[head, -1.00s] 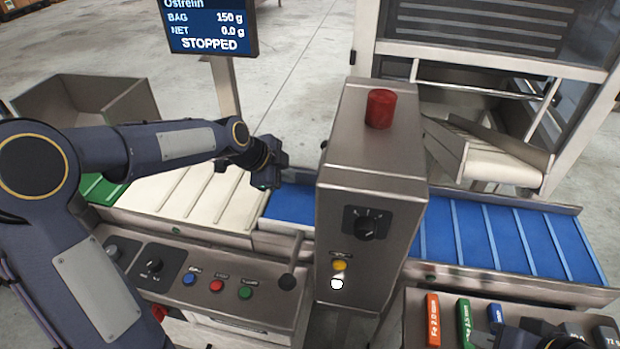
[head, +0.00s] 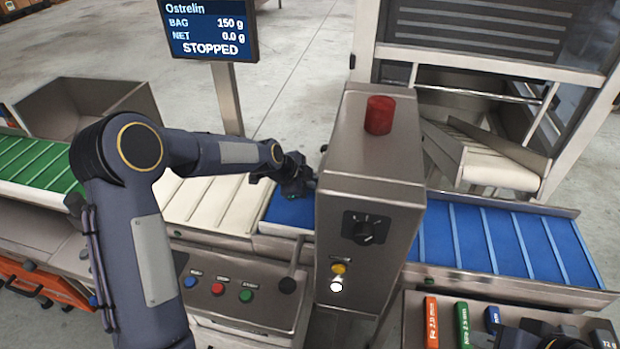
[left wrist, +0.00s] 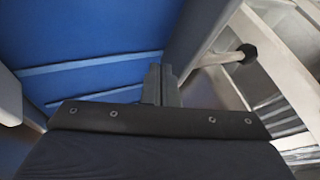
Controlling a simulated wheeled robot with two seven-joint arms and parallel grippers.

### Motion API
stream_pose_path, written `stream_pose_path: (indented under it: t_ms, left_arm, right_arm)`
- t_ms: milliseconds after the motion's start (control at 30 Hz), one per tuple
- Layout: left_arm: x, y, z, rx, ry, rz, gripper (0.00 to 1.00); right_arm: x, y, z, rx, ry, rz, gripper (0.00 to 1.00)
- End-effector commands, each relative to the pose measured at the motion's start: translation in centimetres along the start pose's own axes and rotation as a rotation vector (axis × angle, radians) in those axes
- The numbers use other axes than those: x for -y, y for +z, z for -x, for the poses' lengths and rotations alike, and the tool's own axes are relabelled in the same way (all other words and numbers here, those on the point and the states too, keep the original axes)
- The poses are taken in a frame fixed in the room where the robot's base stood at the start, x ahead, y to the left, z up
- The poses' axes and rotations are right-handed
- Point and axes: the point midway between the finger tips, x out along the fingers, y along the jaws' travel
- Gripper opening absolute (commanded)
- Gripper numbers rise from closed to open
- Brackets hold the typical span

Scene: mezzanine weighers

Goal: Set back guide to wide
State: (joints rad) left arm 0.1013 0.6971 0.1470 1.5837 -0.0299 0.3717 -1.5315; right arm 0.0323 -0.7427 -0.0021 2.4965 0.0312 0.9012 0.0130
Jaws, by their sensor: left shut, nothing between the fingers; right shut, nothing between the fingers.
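My left gripper (head: 298,185) is over the blue belt, close to the left side of the steel cabinet; its fingers are shut and empty. In the left wrist view the shut fingers (left wrist: 160,85) are above the blue belt (left wrist: 90,45). A pale rod with a black knob (left wrist: 243,52) shows to the right of the fingers, apart from them, beyond a grey edge strip (left wrist: 203,38). I cannot tell for certain which part is the back guide; the cabinet hides part of the belt's far side. My right gripper (head: 548,338) is partly in view at the bottom right, shut.
The steel cabinet (head: 365,205) with a red lamp, a dial and buttons stands across the belt. A display (head: 208,30) reads STOPPED. A button panel (head: 235,290) is in front. Coloured test sticks (head: 462,322) lie at the lower right. A chute (head: 490,160) is at the back.

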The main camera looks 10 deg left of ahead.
Motion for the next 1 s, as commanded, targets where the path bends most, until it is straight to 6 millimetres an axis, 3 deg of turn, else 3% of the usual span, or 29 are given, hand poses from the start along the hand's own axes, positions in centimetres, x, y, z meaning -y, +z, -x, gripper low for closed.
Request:
stream_pose_path:
  t_ms: [200,567,833,1000]
  left_arm:
    - [1.4,0.0,-0.7,-0.001,0.002,0.000,0.00]
    - [1.6,0.0,-0.9,-0.001,0.002,0.000,0.00]
    - [4.4,0.0,-2.6,-0.002,-0.001,-0.002,0.00]
    - [5.2,0.0,-2.8,0.000,0.000,-0.001,0.00]
  right_arm:
    - [0.2,-0.2,0.4,0.000,0.000,0.000,0.00]
    - [0.2,-0.2,0.3,0.000,0.000,0.000,0.00]
    - [-0.2,0.2,-0.4,0.000,0.000,0.000,0.00]
    - [-0.2,0.2,-0.4,0.000,0.000,0.000,0.00]
